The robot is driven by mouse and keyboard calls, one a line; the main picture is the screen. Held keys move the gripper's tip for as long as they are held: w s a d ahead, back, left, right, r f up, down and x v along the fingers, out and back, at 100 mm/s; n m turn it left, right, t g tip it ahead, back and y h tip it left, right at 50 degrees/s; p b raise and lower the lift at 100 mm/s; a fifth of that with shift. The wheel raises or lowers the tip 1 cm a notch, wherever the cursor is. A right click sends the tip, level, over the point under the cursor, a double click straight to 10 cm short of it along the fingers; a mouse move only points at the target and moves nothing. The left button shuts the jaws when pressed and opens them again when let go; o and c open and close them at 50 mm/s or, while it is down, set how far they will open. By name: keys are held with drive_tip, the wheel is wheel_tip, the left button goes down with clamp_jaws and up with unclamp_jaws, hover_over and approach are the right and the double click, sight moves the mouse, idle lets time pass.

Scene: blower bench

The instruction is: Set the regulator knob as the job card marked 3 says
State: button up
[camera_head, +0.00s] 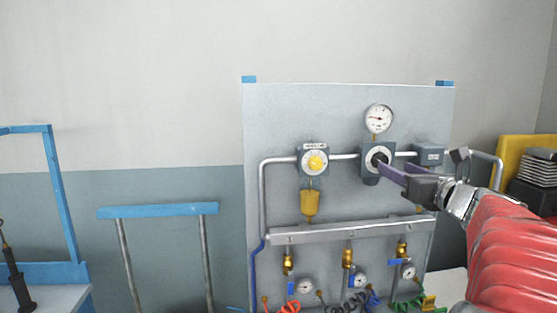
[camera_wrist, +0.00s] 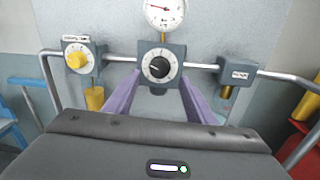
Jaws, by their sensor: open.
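The regulator knob (camera_wrist: 159,68) is black and round, with a white dial ring around it, on a grey block in the middle of the pipe. In the head view the dial (camera_head: 371,155) shows partly behind my gripper. My gripper (camera_wrist: 158,90) is open, its two purple fingers pointing at the block, one to each side below the knob. I cannot tell from the wrist view whether they touch it. A round white gauge (camera_head: 379,118) with a red needle stands above the regulator; it also shows in the wrist view (camera_wrist: 165,12). No job card marked 3 can be made out.
A yellow knob (camera_head: 315,162) on a grey block is left of the regulator, with a yellow bowl (camera_head: 310,204) below. A grey box (camera_head: 429,154) is to the right. A metal rail (camera_head: 350,231) with brass fittings, small gauges and coiled hoses is below.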

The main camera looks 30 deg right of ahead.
sight(387, 163)
drive_tip(key=x, duration=0.6)
drive_tip(key=shift+c, duration=0.4)
drive_tip(key=c, duration=1)
drive_tip(key=shift+o, duration=0.2)
